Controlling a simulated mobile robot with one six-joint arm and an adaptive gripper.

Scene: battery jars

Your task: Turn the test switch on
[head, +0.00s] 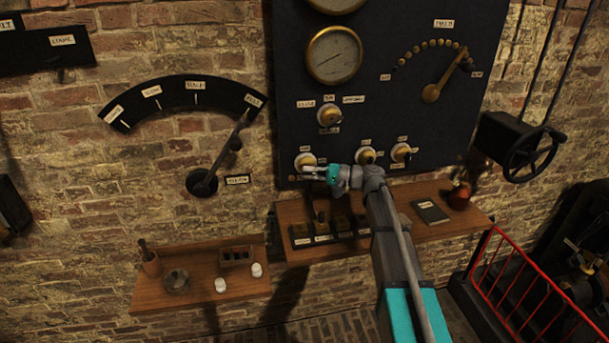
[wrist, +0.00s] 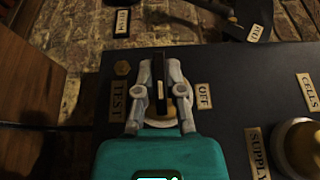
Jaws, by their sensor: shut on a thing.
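The test switch is a round brass knob with a black bar handle at the lower left of the dark panel (head: 290,110). Its pale base (head: 305,159) shows in the head view, partly behind my gripper (head: 322,171). In the wrist view my gripper (wrist: 160,95) has a finger on each side of the black handle (wrist: 158,78) and is shut on it. The TEST label (wrist: 117,101) is left of the knob and the OFF label (wrist: 204,96) right of it. The handle lies along the line between my fingers, pointing to the top of the picture.
A wooden shelf (head: 450,193) with small items runs below. A big lever dial (head: 202,183) is on the brick wall at left.

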